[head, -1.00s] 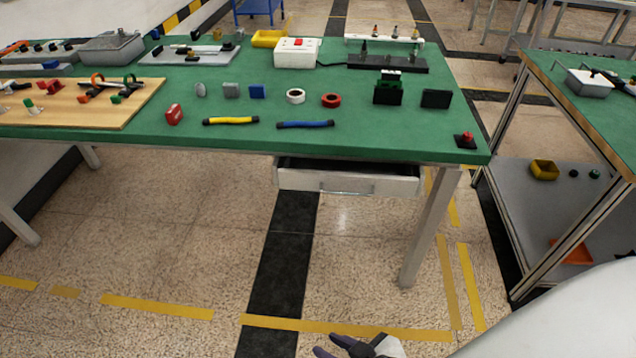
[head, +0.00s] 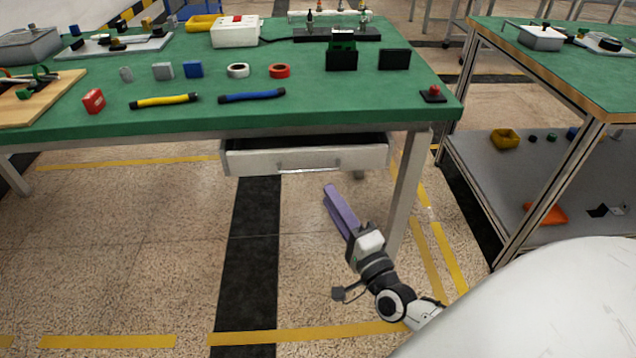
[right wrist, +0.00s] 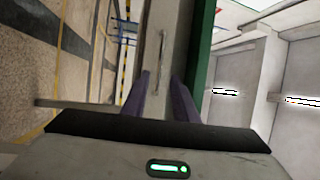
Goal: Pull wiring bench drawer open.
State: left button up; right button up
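The wiring bench (head: 300,112) has a green top and a pale grey drawer (head: 245,162) hung under its front edge. The drawer stands partly out, with its dark inside showing over the front panel. A thin bar handle (head: 310,167) runs across the panel. My right gripper (head: 331,190) is below and in front of the drawer, its purple fingers pointing up toward the handle. In the right wrist view its fingers (right wrist: 160,78) are apart with nothing between them, and the handle (right wrist: 161,62) lies ahead, in line with the gap. My left gripper is out of view.
Yellow (head: 165,100) and blue (head: 252,96) tools, tape rolls and a red button (head: 433,93) lie near the bench's front edge. A bench leg (head: 408,190) stands right of my gripper. A second bench (head: 560,75) is farther right. The floor in front is clear.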

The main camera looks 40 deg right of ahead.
jog(key=x, duration=0.7)
jog(key=shift+w+b, duration=0.2)
jog(key=shift+b, duration=0.15)
grip_shut()
dwell(1.0)
